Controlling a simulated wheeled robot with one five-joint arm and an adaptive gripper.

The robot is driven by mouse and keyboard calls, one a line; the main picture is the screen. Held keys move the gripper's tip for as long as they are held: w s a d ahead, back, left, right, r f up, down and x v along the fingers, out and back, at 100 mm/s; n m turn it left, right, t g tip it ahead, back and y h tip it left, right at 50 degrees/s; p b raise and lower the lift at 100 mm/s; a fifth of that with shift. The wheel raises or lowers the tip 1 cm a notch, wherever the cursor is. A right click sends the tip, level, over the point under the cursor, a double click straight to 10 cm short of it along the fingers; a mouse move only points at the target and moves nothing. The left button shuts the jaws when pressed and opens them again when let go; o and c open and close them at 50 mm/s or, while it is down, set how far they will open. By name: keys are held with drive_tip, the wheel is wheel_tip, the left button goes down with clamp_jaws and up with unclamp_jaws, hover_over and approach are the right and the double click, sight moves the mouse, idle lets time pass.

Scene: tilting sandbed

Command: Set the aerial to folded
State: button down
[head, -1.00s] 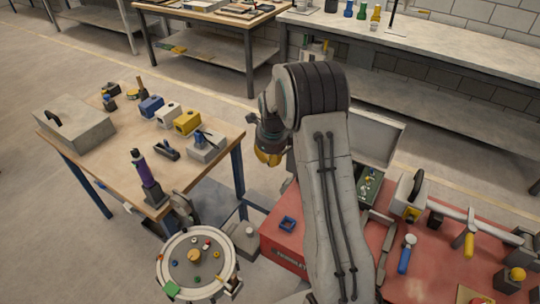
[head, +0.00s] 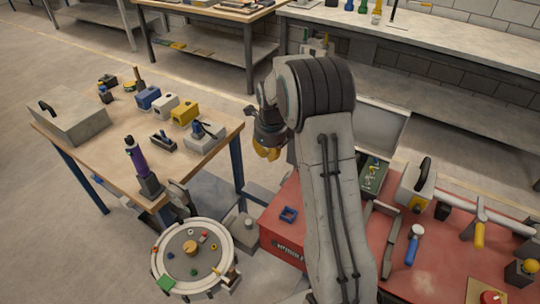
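No part is clearly marked as the aerial. A purple post with a dark tip (head: 135,158) leans to the left on a dark grey block (head: 150,186) at the near corner of the wooden table; it may be the aerial, but I cannot be sure. My gripper (head: 267,153), with yellow fingertips, hangs to the right of the wooden table, well apart from the post. It touches nothing that I can see. It is small and seen from behind, so its finger gap is unclear.
The wooden table (head: 118,150) also holds a grey lidded box (head: 70,122) and several small blocks and switches. A round tray (head: 160,262) stands in front. A red bench (head: 385,275) with tools and an open case (head: 384,130) is at right, partly behind my arm.

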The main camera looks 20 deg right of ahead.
drive_tip(key=shift+s+a+f+b, duration=0.1)
drive_tip(key=shift+f+b, duration=0.35)
drive_tip(key=shift+b, duration=0.15)
drive_tip(key=shift+s+a+f+b, duration=0.1)
drive_tip(key=shift+f+b, duration=0.3)
drive_tip(key=shift+b, duration=0.2)
drive_tip(key=shift+r, duration=0.1)
drive_tip(key=s+a+r+p, duration=0.1)
drive_tip(key=r, duration=0.5)
drive_tip(key=s+r+p, duration=0.1)
drive_tip(key=s+r, duration=0.1)
drive_tip(key=r, duration=0.5)
drive_tip(key=shift+s+a+r, duration=0.25)
drive_tip(key=shift+a, duration=0.15)
